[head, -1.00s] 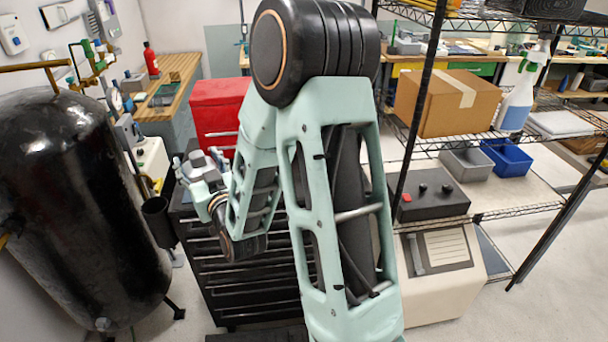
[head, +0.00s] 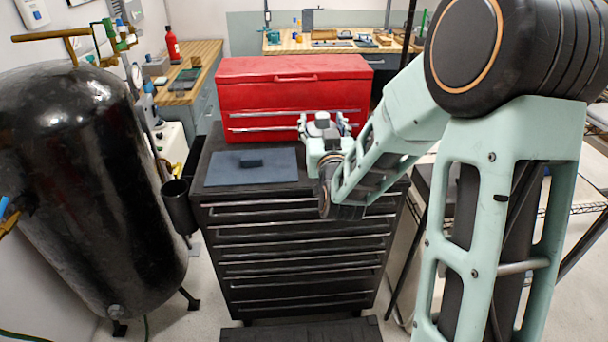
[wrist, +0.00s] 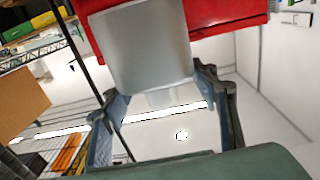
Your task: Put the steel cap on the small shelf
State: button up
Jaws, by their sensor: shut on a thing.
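My gripper (head: 325,130) is above the right part of the black tool cabinet (head: 300,250), in front of the red tool chest (head: 295,95). In the wrist view my gripper (wrist: 158,88) is shut on a smooth silver-grey piece, the steel cap (wrist: 145,45), with a finger on each side. In the head view I cannot make out the cap apart from the gripper parts. I cannot tell a small shelf for certain; part of a wire shelf (head: 560,208) shows at the right, mostly hidden behind my arm.
A blue-grey mat (head: 225,175) with a small dark block (head: 251,162) lies on the cabinet top, left of my gripper. A large black tank (head: 90,190) stands at the left. A wooden bench (head: 190,70) is behind it. The floor between tank and cabinet is narrow.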

jog(key=w+a+f+b, duration=0.1)
jog(key=w+a+b, duration=0.1)
jog(key=a+b, duration=0.6)
jog(key=shift+w+d+f+b, duration=0.35)
jog(key=shift+w+d+f, duration=0.75)
jog(key=shift+w+f, duration=1.05)
jog(key=shift+w+d+f+b, duration=0.3)
jog(key=shift+w+d+f, duration=0.8)
jog(key=shift+w+f, duration=1.1)
jog(key=shift+w+d+f+b, duration=0.35)
jog(key=shift+w+d+f, duration=0.75)
jog(key=shift+w+f, duration=1.05)
jog(key=shift+f, duration=0.2)
jog(key=o, duration=1.3)
jog(key=shift+r, duration=0.1)
